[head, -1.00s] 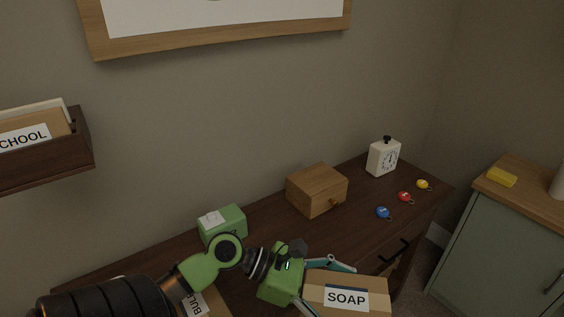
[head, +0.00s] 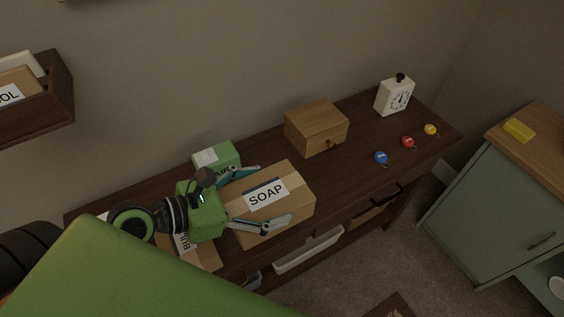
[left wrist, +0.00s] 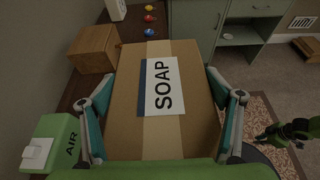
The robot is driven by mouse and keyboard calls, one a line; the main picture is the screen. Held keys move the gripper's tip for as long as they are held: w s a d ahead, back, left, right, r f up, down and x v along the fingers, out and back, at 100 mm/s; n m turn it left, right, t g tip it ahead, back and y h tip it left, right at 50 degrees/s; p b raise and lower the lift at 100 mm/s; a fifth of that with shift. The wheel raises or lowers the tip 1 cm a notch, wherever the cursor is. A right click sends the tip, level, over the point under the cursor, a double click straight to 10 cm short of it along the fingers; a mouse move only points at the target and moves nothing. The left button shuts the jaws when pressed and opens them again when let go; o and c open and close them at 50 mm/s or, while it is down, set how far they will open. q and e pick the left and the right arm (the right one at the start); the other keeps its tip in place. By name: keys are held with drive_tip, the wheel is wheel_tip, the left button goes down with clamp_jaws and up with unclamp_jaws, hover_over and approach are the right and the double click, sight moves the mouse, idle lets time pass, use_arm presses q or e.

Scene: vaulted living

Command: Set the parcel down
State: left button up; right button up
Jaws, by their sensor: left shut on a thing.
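The parcel is a brown cardboard box (head: 292,208) with a white SOAP label, and it also fills the middle of the left wrist view (left wrist: 190,130). My left gripper (head: 258,198) is shut on it, one finger along each long side. In the head view the parcel appears over the front part of the dark wooden desk (head: 237,264). Whether its underside touches the desk top I cannot tell.
A green box (head: 228,154) and another carton (head: 203,256) are close to the parcel. Bare desk lies before the wooden box.

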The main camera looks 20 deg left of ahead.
sight(288, 175)
use_arm(q)
drive_tip(key=w+f, duration=0.1)
drive_tip(key=w, duration=0.2)
drive_tip(key=w+d+f, duration=0.1)
drive_tip(key=w, duration=0.1)
drive_tip(key=w+f, duration=0.1)
drive_tip(key=w, duration=0.2)
drive_tip(key=shift+w+d+f, duration=0.15)
drive_tip(key=shift+w+d, duration=0.15)
drive_tip(key=shift+w+d+f+b, duration=0.2)
drive_tip(key=shift+w+f, duration=0.65)
drive_tip(key=shift+f, duration=0.7)
drive_tip(key=shift+w+d+f+b, duration=0.15)
drive_tip(key=shift+w+f+b, duration=0.2)
drive_tip(key=shift+w+f, duration=0.9)
drive_tip(key=shift+w+d+f+b, duration=0.2)
drive_tip(key=shift+w+f, duration=0.3)
drive_tip(key=shift+f, duration=1.35)
drive_tip(key=shift+f, duration=0.1)
drive_tip(key=o, duration=1.5)
drive_tip(key=shift+f, duration=0.1)
drive_tip(key=shift+c, duration=0.2)
